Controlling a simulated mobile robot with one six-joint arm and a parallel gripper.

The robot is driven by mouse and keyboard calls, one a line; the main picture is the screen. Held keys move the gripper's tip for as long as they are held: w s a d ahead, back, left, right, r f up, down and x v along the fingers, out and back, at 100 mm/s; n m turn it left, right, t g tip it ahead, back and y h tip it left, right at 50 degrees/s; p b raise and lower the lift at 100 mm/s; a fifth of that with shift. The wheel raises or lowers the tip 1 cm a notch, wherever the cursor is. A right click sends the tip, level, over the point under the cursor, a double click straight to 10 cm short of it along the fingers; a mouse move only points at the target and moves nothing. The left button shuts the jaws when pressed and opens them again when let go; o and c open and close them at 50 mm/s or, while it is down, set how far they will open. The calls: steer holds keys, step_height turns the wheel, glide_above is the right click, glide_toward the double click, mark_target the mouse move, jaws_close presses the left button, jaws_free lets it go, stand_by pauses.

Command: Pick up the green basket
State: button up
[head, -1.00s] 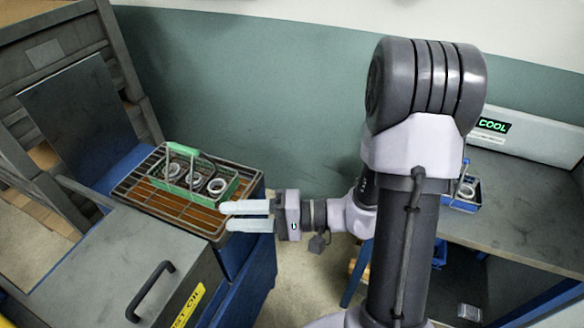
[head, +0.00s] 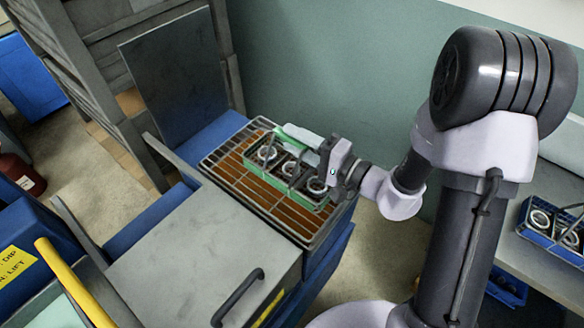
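The green basket (head: 283,187) sits on a wire rack tray (head: 262,208) on top of the machine, holding three metal rings in a row. Its green handle (head: 284,133) stands above the basket at the far side. My gripper (head: 304,141) is at the basket's upper right, its pale fingers reaching left over the basket to the handle. The fingers overlap the handle in this view, so I cannot tell whether they are shut on it. The basket appears to be resting on the rack.
A blue basket with rings (head: 545,240) stands on the bench at right. A grey machine lid with a dark handle (head: 238,298) lies in front of the rack. An upright grey panel (head: 178,75) stands behind it. A yellow bar (head: 75,283) is at lower left.

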mark_target(275, 130)
steer(key=x, duration=0.4)
steer(key=shift+a+f, duration=0.1)
steer(key=shift+a, duration=0.05)
jaws_close()
stand_by(1.1)
